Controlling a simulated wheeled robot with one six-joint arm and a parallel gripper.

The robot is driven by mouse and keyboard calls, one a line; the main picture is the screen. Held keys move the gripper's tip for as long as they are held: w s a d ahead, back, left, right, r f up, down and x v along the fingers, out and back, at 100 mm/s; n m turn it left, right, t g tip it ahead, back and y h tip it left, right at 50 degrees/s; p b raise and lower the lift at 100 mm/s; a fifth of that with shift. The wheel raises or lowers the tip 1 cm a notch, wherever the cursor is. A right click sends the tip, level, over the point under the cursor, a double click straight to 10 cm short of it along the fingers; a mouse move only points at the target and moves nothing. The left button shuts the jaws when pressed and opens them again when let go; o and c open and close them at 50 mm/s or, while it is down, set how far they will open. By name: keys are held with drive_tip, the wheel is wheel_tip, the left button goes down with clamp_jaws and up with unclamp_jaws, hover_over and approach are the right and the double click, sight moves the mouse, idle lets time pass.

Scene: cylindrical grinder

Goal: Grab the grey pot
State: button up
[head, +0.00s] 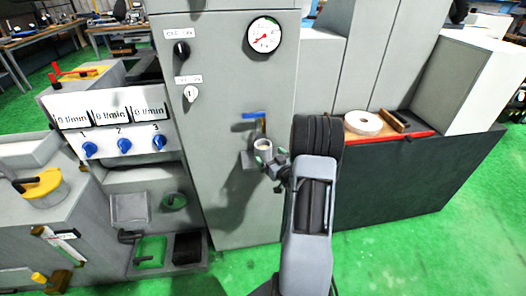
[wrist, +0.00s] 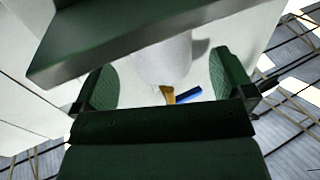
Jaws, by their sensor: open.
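The grey pot (head: 263,145) is a small, light, open-topped cup standing on a little shelf (head: 249,161) on the front of the tall grey cabinet. A brass tap with a blue handle (head: 254,116) is just above it. My gripper (head: 268,158) is open at the pot, coming from the right and front. In the wrist view the pot (wrist: 163,60) shows between the two green fingers (wrist: 165,80), with a visible gap on each side. The shelf edge (wrist: 110,45) hides part of the pot there. Contact is not visible.
The cabinet (head: 235,60) carries a round gauge (head: 264,35) and knobs. To the left is a panel with blue knobs (head: 123,145). To the right a dark-fronted machine bed (head: 400,185) holds a pale disc (head: 363,123). Green floor (head: 420,250) is clear in front.

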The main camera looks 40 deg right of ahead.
sight(260, 146)
drive_tip(key=shift+w+r+p, duration=0.15)
drive_tip(key=shift+w+p, duration=0.15)
drive_tip(key=shift+w, duration=0.3)
drive_tip(key=shift+w+d+p, duration=0.2)
drive_tip(key=shift+w+p, duration=0.35)
drive_tip(key=shift+w, duration=1.6)
drive_tip(key=shift+c, duration=0.3)
drive_tip(key=c, duration=0.9)
